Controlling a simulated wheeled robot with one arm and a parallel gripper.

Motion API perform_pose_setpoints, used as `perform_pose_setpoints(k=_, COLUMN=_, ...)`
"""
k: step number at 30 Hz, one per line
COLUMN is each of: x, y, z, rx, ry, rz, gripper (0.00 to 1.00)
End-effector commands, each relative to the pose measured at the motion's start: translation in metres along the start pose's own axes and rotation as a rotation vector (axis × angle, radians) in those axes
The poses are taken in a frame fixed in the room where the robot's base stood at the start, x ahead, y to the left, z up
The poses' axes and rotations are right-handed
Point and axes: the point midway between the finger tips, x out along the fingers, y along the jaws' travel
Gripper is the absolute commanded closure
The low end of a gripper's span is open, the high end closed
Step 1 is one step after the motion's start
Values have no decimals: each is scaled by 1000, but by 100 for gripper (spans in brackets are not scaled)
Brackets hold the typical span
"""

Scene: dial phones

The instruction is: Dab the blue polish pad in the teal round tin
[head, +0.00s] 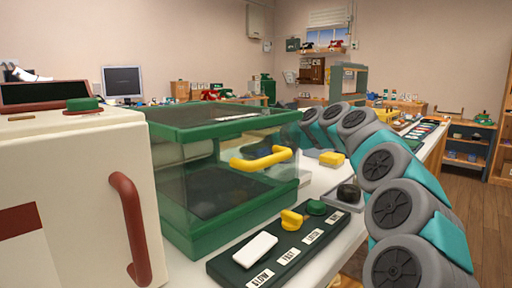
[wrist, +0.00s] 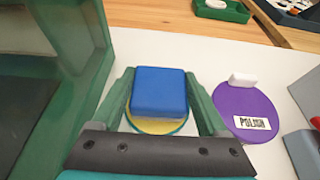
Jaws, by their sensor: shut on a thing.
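In the wrist view my gripper (wrist: 159,84) is shut on the blue polish pad (wrist: 158,92), with one green finger on each side. The teal round tin (wrist: 184,128) shows just below the pad, with a teal rim and yellow inside. The pad covers much of the tin, and I cannot tell whether it touches the yellow. In the head view my gripper, pad and tin are hidden behind the green glass case; only my arm shows.
A purple disc (wrist: 238,108) labelled POLISH, with a white handle, lies right of the tin. The green glass case (head: 215,170) with a yellow handle stands close on the left. A labelled switch panel (head: 235,262) lies in front of the case.

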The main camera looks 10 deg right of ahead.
Motion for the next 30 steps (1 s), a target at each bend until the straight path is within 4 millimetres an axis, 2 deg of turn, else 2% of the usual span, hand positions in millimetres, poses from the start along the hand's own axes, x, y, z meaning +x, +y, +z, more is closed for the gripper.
perform_pose_setpoints(k=30, x=3, y=0, z=-8, rx=0, ry=0, rz=0, gripper=80)
